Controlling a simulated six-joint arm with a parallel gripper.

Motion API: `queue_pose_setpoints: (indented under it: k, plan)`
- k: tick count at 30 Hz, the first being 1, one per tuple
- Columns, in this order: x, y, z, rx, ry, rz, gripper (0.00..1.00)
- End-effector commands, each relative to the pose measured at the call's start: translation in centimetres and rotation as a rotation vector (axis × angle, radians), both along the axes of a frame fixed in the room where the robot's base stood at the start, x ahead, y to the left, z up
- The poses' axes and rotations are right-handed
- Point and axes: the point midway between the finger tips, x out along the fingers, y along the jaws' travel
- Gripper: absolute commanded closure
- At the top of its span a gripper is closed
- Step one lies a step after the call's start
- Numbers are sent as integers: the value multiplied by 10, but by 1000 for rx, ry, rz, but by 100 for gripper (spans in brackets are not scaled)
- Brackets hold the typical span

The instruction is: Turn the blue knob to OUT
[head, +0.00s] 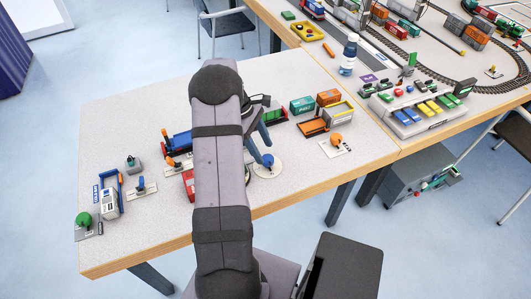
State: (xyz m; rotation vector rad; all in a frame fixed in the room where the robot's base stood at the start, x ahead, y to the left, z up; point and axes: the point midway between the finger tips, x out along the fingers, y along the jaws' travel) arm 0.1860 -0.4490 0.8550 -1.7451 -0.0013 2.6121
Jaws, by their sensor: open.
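The blue knob (268,160) sits on a round white plate (273,172) on the table, just right of my arm. Its labels, including OUT, are too small to read, and I cannot tell which way it points. My gripper (262,150) is open, with its grey-blue fingers pointing down just above or beside the knob. I cannot tell whether they touch it. My arm hides part of the gripper and of the table to the left.
Green (302,104) and orange containers and an orange knob (337,139) stand to the right. A red block (188,183), a blue lever (141,184) and a green knob (83,219) are to the left.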

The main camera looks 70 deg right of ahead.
Motion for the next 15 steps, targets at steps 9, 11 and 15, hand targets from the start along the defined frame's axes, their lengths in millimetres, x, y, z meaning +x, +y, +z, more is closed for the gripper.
queue_pose_setpoints:
  k: [9, 11, 15]
  plan:
    - [-12, 1, -28, 1, 0, -1, 47]
    - [-13, 1, -30, 1, 0, -1, 47]
    - [-13, 0, -31, 0, -1, 0, 47]
